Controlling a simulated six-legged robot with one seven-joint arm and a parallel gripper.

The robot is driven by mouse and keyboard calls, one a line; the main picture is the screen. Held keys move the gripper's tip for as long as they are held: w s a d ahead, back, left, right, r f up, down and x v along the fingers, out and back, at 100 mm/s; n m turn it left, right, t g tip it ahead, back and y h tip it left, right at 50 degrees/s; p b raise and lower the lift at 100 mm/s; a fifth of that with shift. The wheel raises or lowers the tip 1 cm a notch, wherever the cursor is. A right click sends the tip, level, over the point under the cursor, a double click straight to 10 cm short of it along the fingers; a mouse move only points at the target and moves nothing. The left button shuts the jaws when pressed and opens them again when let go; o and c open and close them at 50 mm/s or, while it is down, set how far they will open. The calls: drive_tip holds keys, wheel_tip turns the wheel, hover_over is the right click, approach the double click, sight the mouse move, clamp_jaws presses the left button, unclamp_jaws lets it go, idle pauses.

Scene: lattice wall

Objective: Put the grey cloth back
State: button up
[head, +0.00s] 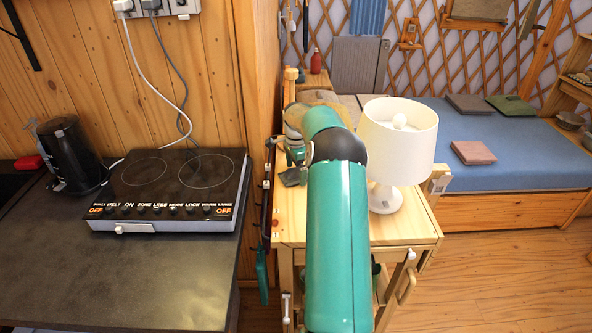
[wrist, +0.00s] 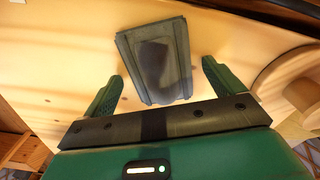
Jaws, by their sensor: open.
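A dark grey, flat, roughly rectangular piece, which looks like the folded grey cloth (wrist: 152,45), lies on a pale wooden surface in the wrist view. A small dark grey patch (head: 292,177), likely the same cloth, shows on the wooden stand's top in the head view. My gripper (wrist: 162,70) is open, its two green fingers apart on either side of the cloth's near end. In the head view my gripper (head: 294,150) is over the stand's left side, partly hidden by my arm.
A white lamp (head: 398,145) stands on the wooden stand (head: 412,228), close right of my arm. A blue bed (head: 510,150) bears a folded grey-brown cloth (head: 470,104), a green one (head: 511,105) and a pinkish one (head: 473,152). A hob (head: 170,190) and black kettle (head: 70,150) are left.

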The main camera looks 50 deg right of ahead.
wheel_tip(320, 180, up, 12)
drive_tip(key=s+a+r+n+t+h, duration=0.15)
drive_tip(key=a+r+n, duration=0.45)
drive_tip(key=a, duration=0.8)
drive_tip(key=s+a+r+n+t, duration=0.15)
drive_tip(key=a+r+n, duration=0.25)
drive_tip(key=a+r, duration=0.65)
drive_tip(key=s+a+f+n, duration=0.1)
drive_tip(key=s+a+n, duration=0.5)
drive_tip(key=s+a, duration=0.6)
drive_tip(key=s+a+f+n+t+y, duration=0.1)
drive_tip(key=s+a+f+n+t, duration=0.1)
drive_tip(key=s+a+f+n, duration=0.4)
drive_tip(key=s+a, duration=0.4)
drive_tip(key=s, duration=0.1)
drive_tip(key=shift+f+t, duration=0.25)
drive_tip(key=shift+t, duration=0.05)
drive_tip(key=shift+y, duration=0.25)
